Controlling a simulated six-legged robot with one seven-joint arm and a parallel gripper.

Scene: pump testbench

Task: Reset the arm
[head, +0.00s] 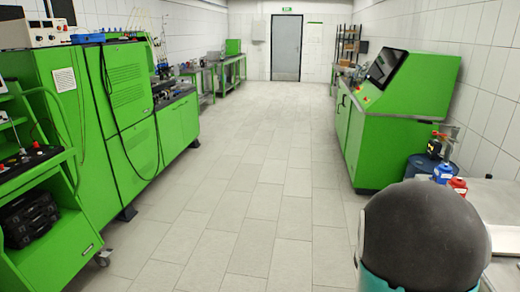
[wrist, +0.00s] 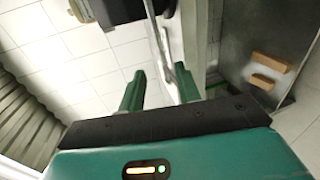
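My gripper (wrist: 158,83) shows in the wrist view with its two green fingers apart. I see nothing clearly held between them; a thin grey metal strip (wrist: 160,45) runs up behind the gap, and I cannot tell how far away it is. In the head view, a dark rounded part of my arm (head: 425,235) with a teal edge fills the lower right. My gripper does not show in that view.
Green cabinets (head: 130,100) line the left wall, with a wheeled green cart (head: 45,200) in front. A green console (head: 400,115) stands at the right, near a blue drum (head: 418,167) and bottles (head: 443,173). The tiled floor (head: 265,150) between is clear toward the grey door (head: 286,48).

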